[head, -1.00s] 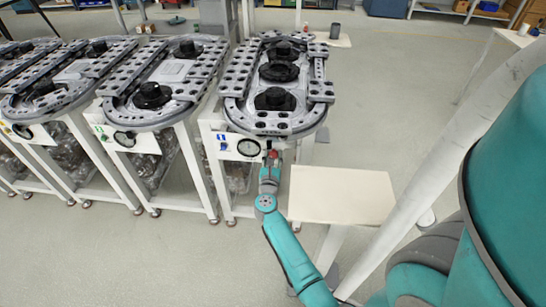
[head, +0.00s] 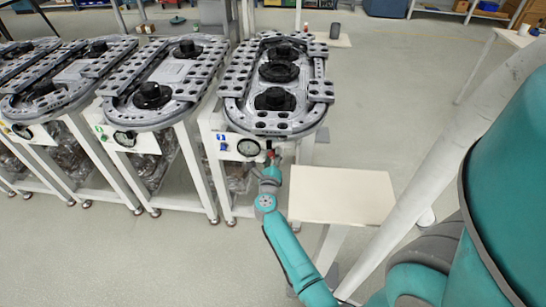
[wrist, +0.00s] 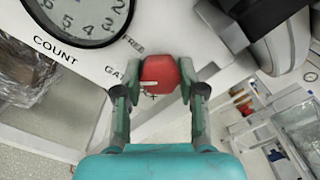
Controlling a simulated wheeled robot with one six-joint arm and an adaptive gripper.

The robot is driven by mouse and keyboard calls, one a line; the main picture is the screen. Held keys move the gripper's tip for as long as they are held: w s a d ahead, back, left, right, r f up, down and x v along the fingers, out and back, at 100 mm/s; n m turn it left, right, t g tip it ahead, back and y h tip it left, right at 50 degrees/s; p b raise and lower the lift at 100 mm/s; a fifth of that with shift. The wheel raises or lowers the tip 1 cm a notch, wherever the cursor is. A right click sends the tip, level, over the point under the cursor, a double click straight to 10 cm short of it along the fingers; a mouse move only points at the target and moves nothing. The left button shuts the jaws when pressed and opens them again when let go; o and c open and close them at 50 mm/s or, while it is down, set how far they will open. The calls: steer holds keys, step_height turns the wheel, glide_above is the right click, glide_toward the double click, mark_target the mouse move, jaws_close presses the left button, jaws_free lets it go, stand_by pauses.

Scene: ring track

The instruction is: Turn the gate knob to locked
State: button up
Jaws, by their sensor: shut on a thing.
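The red gate knob (wrist: 160,73) sits on a white panel in the wrist view. My gripper (wrist: 157,92) is shut on it, with one finger on each side. A small pale mark shows on the knob's face. The printed word FREE stands at the upper left of the knob; the label starting GAT is partly covered by my finger. No locked label can be made out. In the head view my gripper (head: 271,158) is at the front panel under the nearest ring track (head: 278,127), and the knob is too small there to read its angle.
A count dial (wrist: 82,16) is left of the knob, also seen in the head view (head: 248,147). A cream table (head: 342,195) stands right of my gripper. More ring tracks (head: 165,85) stand to the left. Floor in front is clear.

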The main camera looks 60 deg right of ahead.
steer(key=n, duration=0.4)
steer(key=shift+n, duration=0.3)
steer(key=n, duration=0.4)
steer(key=shift+n, duration=0.4)
steer(key=o, duration=1.2)
steer(key=shift+c, duration=0.2)
steer(key=shift+a, duration=0.1)
steer(key=v, duration=1.1)
steer(key=shift+s+a, duration=0.2)
steer(key=shift+a, duration=0.15)
steer(key=shift+f, duration=0.1)
